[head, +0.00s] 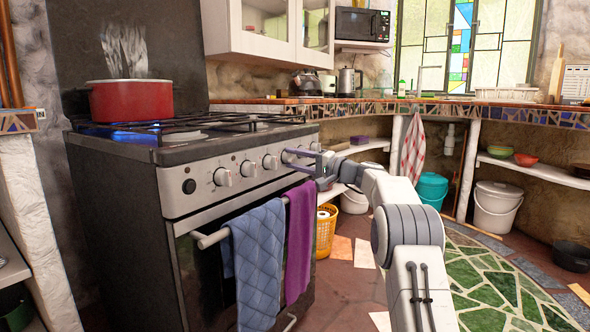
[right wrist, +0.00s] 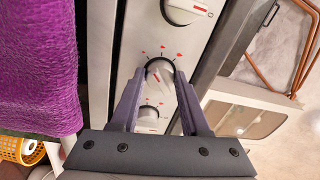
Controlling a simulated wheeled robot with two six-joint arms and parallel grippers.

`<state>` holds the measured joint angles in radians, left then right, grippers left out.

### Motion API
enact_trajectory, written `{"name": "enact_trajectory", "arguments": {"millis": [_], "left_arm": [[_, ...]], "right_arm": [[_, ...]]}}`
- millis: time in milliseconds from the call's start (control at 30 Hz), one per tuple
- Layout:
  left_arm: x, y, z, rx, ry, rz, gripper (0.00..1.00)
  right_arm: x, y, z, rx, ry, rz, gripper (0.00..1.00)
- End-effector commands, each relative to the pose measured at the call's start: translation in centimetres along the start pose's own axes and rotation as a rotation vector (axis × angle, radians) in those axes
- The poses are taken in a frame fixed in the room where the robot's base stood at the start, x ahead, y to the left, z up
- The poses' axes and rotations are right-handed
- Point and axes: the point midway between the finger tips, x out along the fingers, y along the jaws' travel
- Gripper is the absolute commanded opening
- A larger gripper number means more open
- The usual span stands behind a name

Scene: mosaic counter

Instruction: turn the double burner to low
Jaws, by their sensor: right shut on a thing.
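The stove (head: 150,150) stands at the left, with a row of white knobs along its front panel. My right gripper (head: 296,160) is at the right part of this row. In the right wrist view, the gripper's two fingers (right wrist: 161,76) are closed around a white knob (right wrist: 159,73) with a red mark, and small red marks ring it on the panel. A larger-looking knob (right wrist: 186,10) shows above it and another knob (right wrist: 149,114) below, between the fingers. I cannot tell which knob is the double burner's. My left gripper is not in view.
A red pot (head: 130,100) with steam stands on the stove over a blue flame (head: 135,130). A blue towel (head: 258,250) and a purple towel (head: 299,240) hang on the oven handle (head: 212,238) below the knobs.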

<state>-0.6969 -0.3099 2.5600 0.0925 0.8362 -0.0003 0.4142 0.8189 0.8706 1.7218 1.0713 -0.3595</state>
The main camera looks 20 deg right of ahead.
Motion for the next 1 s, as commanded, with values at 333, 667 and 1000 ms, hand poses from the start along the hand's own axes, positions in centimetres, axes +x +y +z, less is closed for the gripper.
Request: {"name": "enact_trajectory", "arguments": {"millis": [333,667,1000], "left_arm": [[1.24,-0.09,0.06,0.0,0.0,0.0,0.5],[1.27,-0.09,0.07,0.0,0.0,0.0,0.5],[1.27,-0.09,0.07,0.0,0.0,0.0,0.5]], "right_arm": [[-0.04,0.23,-0.07,-0.105,-0.007,-0.002,0.0],[-0.02,0.16,-0.08,-0.117,-0.007,-0.002,0.0],[-0.01,0.12,-0.07,-0.116,-0.007,-0.003,0.76]]}}
